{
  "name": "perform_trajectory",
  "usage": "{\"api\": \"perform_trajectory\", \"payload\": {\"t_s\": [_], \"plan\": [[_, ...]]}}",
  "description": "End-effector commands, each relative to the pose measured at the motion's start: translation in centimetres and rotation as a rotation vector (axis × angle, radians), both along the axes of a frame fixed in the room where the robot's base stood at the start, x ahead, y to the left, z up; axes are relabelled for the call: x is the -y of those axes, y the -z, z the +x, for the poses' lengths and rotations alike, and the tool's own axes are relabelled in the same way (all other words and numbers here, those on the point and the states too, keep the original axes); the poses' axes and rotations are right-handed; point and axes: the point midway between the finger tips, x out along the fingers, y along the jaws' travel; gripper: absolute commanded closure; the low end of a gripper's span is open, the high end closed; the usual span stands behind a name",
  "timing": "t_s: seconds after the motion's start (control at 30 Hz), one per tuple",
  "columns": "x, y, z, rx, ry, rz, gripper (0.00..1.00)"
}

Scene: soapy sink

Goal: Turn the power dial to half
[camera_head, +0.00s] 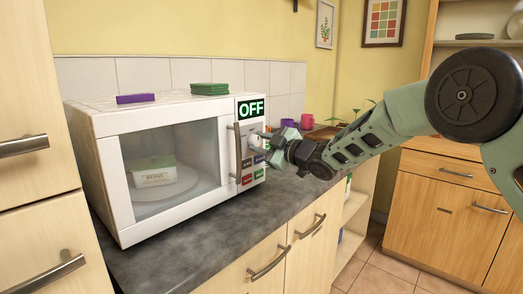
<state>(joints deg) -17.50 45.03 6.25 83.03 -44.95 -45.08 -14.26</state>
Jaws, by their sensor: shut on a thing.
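The white microwave (109,122) stands on the counter with its door closed. Its display (251,108) reads "OFF" in green. The power dial (255,138) is a pale knob on the control panel below the display, mostly covered by my gripper. My gripper (264,142) reaches in from the right and is shut on the dial. The dial's pointer is hidden, so I cannot tell its angle. Several coloured buttons (252,177) sit below the dial.
A labelled tub (152,178) sits on the plate inside the microwave. A purple block (138,98) and a green stack (209,89) lie on top. The vertical door handle (237,153) is just left of my gripper. Pink and purple cups (307,121) stand behind on the counter.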

Motion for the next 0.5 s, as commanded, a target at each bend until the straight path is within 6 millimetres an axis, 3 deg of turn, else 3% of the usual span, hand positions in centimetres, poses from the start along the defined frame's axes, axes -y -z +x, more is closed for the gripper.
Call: {"api": "perform_trajectory", "payload": {"t_s": [0.47,0.5], "plan": [[0.00,-0.01,-0.02,0.010,-0.001,-0.009,0.89],[-0.01,-0.01,-0.01,0.010,-0.001,-0.009,0.58]]}}
